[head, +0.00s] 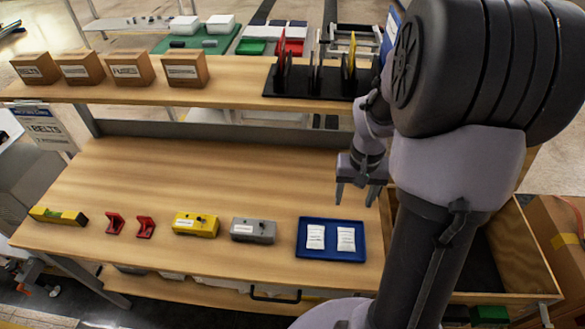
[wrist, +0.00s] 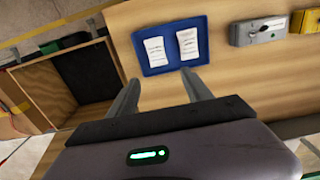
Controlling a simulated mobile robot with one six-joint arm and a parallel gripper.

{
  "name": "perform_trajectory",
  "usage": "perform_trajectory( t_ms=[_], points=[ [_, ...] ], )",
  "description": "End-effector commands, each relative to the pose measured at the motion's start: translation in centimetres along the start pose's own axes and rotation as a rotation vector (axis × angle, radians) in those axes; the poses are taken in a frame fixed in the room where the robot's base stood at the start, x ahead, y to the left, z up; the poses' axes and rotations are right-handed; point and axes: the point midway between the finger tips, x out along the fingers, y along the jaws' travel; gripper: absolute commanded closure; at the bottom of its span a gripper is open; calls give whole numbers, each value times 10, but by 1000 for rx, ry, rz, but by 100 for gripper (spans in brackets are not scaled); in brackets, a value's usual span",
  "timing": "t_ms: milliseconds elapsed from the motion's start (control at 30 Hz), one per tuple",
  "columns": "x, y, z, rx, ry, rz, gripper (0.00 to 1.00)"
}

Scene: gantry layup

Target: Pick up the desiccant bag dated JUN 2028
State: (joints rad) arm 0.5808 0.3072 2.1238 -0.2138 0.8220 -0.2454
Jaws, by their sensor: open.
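Two white desiccant bags lie side by side in a blue tray (head: 331,257) at the front right of the wooden bench. In the head view they are the left bag (head: 315,237) and the right bag (head: 346,239). The wrist view shows the same tray (wrist: 148,32) with one bag (wrist: 155,51) and the other bag (wrist: 188,44). Their printed dates are too small to read, so I cannot tell which says JUN 2028. My gripper (head: 356,194) is open and empty, above the bench behind the tray; its fingers (wrist: 158,93) show apart in the wrist view.
Left of the tray stand a grey box (head: 254,231), a yellow box (head: 195,224), red brackets (head: 114,222) and a yellow level (head: 58,216). A shelf with cartons (head: 186,70) and a black rack (head: 310,82) runs behind. An open wooden bin (wrist: 66,85) adjoins the bench. The bench middle is clear.

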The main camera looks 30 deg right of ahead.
Motion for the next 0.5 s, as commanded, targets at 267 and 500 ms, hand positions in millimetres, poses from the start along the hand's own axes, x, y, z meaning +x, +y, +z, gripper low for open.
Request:
perform_trajectory(
  t_ms=[267,500],
  points=[
    [46,1,0,-2,-8,1,42],
    [113,1,1,-2,-7,1,42]
  ],
)
